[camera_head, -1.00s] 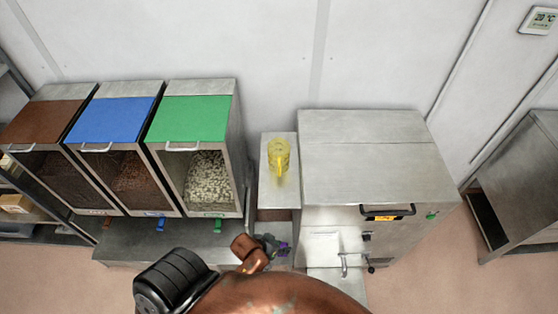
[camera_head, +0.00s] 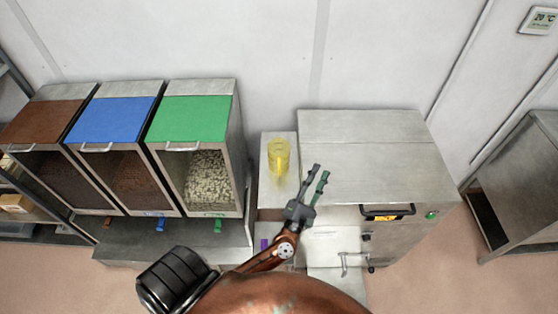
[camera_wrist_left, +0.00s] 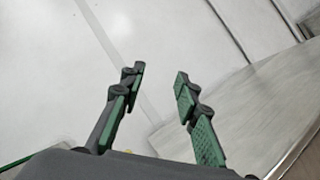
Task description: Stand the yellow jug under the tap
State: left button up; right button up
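The yellow jug (camera_head: 279,157) is see-through and stands upright on a narrow grey stand, its handle towards me. My left gripper (camera_head: 319,172) is open and empty, to the right of the jug and nearer to me, apart from it. In the left wrist view its two green-padded fingers (camera_wrist_left: 158,85) are spread with nothing between them. The tap (camera_head: 345,264) appears as a small bent metal pipe on the front of the steel machine, above a pale ledge. My right gripper is not in view.
The steel machine (camera_head: 360,150) stands right of the jug's stand (camera_head: 266,190). Three bins with brown, blue and green (camera_head: 190,119) lids stand to the left. A steel cabinet (camera_head: 525,175) is at the far right. The wall is behind.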

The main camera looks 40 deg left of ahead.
pick_arm(q)
jog(key=s+a+f+n+g+y, duration=0.1)
jog(key=a+f+n+g+y, duration=0.45)
jog(key=a+n+y, duration=0.55)
jog(key=n+g, duration=0.6)
jog(key=n, duration=0.2)
send_near(280, 171)
jog(key=shift+w+a+r, duration=0.3)
jog(key=shift+w+a, duration=0.2)
jog(key=shift+a, duration=0.1)
jog(key=shift+w+a+r, duration=0.25)
jog(key=shift+w+a, duration=0.2)
jog(key=shift+a, duration=0.15)
jog(key=shift+a+f+g, duration=0.15)
jog(key=shift+a+g, duration=0.1)
jog(key=x, duration=0.2)
jog(key=p+x, duration=0.1)
jog(key=x, duration=0.4)
jog(key=shift+w+f, duration=0.25)
jog(key=shift+f, duration=0.05)
jog(key=shift+c, duration=0.4)
grip_shut()
